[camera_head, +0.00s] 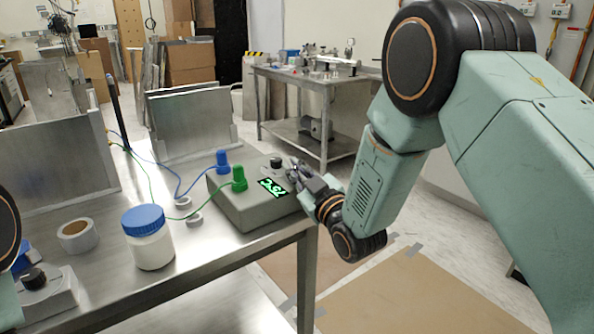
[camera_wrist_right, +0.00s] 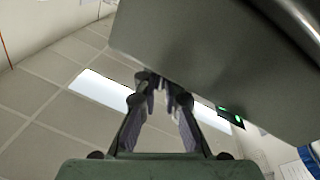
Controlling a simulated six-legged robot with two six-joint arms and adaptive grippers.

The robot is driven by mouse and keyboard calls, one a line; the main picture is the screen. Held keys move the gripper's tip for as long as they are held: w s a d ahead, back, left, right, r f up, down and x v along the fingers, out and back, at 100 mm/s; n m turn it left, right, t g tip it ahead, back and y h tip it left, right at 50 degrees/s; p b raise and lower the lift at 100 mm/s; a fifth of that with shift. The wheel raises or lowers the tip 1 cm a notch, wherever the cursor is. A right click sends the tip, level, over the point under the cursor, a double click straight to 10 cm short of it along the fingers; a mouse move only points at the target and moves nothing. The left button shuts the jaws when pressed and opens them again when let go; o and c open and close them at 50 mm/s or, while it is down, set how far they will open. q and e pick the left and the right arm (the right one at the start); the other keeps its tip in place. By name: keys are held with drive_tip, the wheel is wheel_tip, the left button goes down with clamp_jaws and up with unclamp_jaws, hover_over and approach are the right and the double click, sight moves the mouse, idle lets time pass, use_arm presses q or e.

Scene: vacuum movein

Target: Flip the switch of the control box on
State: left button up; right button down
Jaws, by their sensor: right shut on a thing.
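The grey control box (camera_head: 245,208) stands at the table's right end, with a lit green display (camera_head: 272,187) and a black knob (camera_head: 276,162) on top. My right gripper (camera_head: 295,172) reaches the box's right side near the display. In the right wrist view its fingers (camera_wrist_right: 160,84) are close together against the edge of the box (camera_wrist_right: 210,60). It is shut on a small part there, apparently the switch, which the fingers hide. I cannot tell the switch's position. My left gripper is not in view.
Blue (camera_head: 222,162) and green (camera_head: 239,178) plugs with wires stand on the box. A blue-lidded white jar (camera_head: 149,238) and a tape roll (camera_head: 77,236) are on the metal table. Upright metal plates (camera_head: 190,122) stand behind. Another workbench (camera_head: 320,82) is farther back.

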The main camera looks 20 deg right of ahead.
sight(295, 167)
drive_tip(key=shift+s+f+n, duration=0.1)
drive_tip(key=shift+f+n, duration=0.1)
drive_tip(key=shift+n, duration=0.3)
drive_tip(key=c, duration=1.5)
unclamp_jaws()
drive_tip(key=shift+r, duration=0.1)
drive_tip(key=shift+a, duration=0.1)
wheel_tip(295, 167, up, 10)
drive_tip(key=shift+r, duration=0.1)
